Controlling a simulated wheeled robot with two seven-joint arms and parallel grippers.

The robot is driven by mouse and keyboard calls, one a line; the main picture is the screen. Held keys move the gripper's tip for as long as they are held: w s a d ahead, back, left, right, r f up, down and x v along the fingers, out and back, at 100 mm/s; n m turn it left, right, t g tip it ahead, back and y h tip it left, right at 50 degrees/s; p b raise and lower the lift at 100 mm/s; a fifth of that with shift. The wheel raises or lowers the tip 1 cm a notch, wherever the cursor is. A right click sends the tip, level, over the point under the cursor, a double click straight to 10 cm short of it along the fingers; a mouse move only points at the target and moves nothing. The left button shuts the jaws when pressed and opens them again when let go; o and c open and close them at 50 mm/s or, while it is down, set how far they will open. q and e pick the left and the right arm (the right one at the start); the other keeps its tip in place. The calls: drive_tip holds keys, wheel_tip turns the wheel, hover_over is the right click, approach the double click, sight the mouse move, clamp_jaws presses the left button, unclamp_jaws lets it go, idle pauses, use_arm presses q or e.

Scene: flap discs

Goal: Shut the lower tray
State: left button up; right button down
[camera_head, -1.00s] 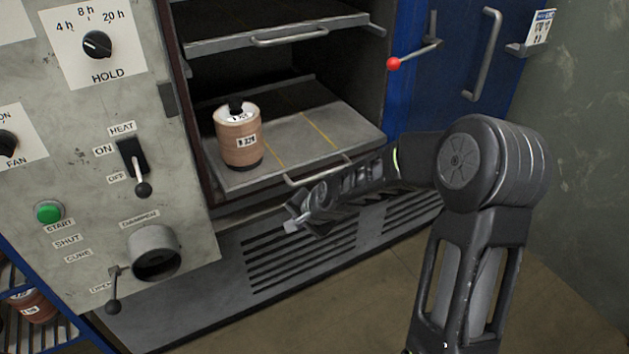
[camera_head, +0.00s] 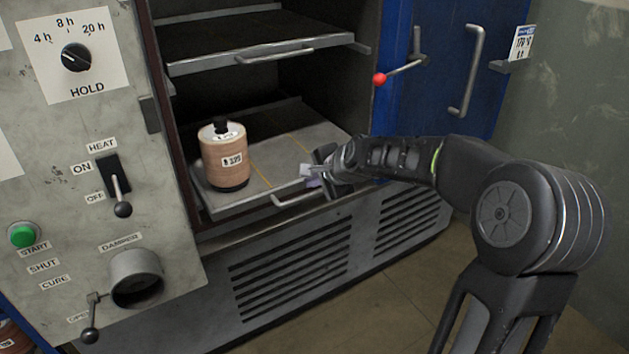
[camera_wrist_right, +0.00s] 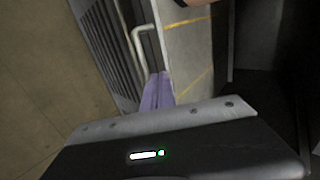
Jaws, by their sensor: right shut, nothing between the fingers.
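The lower tray (camera_head: 232,206) is a grey sheet with yellow lines, pulled part way out of the oven, with a bar handle (camera_head: 290,199) on its front edge. A tan stack of discs (camera_head: 226,168) on a spindle stands upright on its left part. My right gripper (camera_head: 309,172) is shut and empty at the right part of the tray's front edge, right of the handle. In the right wrist view the shut fingertips (camera_wrist_right: 157,90) lie close to the handle (camera_wrist_right: 139,42) and tray edge; I cannot tell whether they touch. My left gripper is out of view.
The upper tray (camera_head: 205,63) with its own handle is above. The blue door (camera_head: 437,110) stands open at the right, with a red-knobbed lever (camera_head: 380,79). A control panel (camera_head: 62,165) is at the left; a vent grille (camera_head: 290,262) is below.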

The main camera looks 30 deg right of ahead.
sight(297, 187)
drive_tip(key=x, duration=0.7)
drive_tip(key=shift+w+b, duration=0.15)
drive_tip(key=shift+b, duration=0.15)
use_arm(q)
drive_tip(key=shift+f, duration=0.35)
